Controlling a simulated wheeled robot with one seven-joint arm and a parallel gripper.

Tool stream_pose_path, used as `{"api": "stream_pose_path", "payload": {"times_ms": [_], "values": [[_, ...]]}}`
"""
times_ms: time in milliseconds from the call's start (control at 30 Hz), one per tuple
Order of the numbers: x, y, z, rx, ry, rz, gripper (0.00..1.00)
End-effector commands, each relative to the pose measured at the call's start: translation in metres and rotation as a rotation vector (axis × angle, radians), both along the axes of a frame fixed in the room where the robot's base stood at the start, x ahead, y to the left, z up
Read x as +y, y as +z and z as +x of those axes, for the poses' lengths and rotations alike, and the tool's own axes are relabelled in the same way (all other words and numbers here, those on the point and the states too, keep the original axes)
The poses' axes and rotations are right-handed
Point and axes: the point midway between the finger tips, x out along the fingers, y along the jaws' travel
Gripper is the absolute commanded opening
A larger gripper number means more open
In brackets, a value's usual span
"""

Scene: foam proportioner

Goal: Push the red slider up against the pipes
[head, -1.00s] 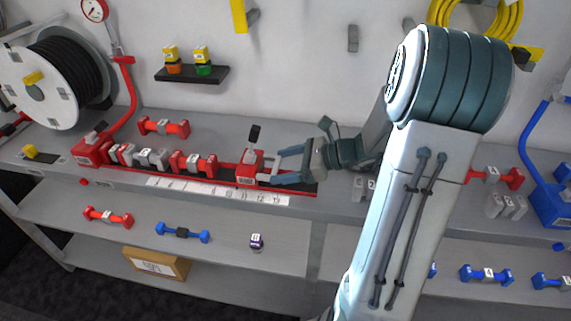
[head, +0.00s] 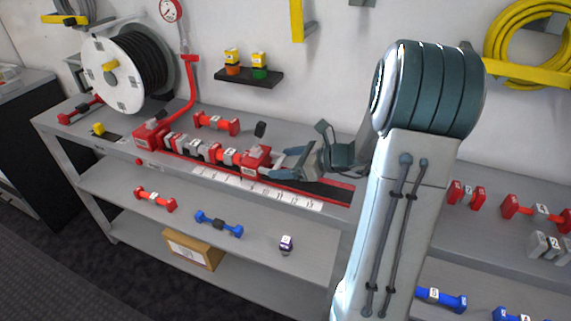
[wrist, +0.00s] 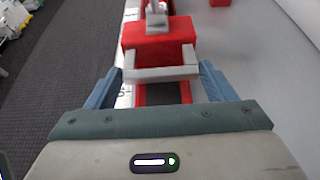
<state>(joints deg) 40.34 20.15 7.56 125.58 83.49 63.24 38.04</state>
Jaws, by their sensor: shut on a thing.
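The red slider (head: 255,158) sits on the red-edged rail along the bench, with a dark lever standing up on it. The row of red, grey and black pipes (head: 200,150) lies on the same rail to its left. The slider's left side is very close to the last red pipe; I cannot tell whether they touch. My gripper (head: 277,165) is at the slider's right side. In the wrist view my gripper (wrist: 160,76) is shut on the slider's grey handle bar (wrist: 160,73), with the slider's red body (wrist: 158,37) just beyond it.
A red end block (head: 151,134) stands at the rail's left end. A numbered white scale (head: 255,187) runs along the rail's front. A loose red pipe (head: 216,123) lies behind the row. The rail right of the slider is bare. A hose reel (head: 112,72) stands at the left.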

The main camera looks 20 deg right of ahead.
Motion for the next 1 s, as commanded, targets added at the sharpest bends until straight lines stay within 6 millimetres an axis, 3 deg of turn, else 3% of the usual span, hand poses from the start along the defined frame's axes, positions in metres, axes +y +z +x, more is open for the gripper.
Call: {"api": "stream_pose_path", "payload": {"times_ms": [133, 167, 233, 667, 1000], "values": [[0.008, 0.004, 0.005, -0.011, 0.013, 0.007, 0.36], [0.008, 0.004, 0.005, -0.012, 0.015, 0.007, 0.8], [0.009, 0.004, 0.005, -0.011, 0.015, 0.007, 0.99], [-0.007, 0.007, -0.005, -0.008, 0.0, 0.002, 0.99], [-0.054, 0.036, -0.051, -0.01, 0.005, 0.002, 0.99]]}}
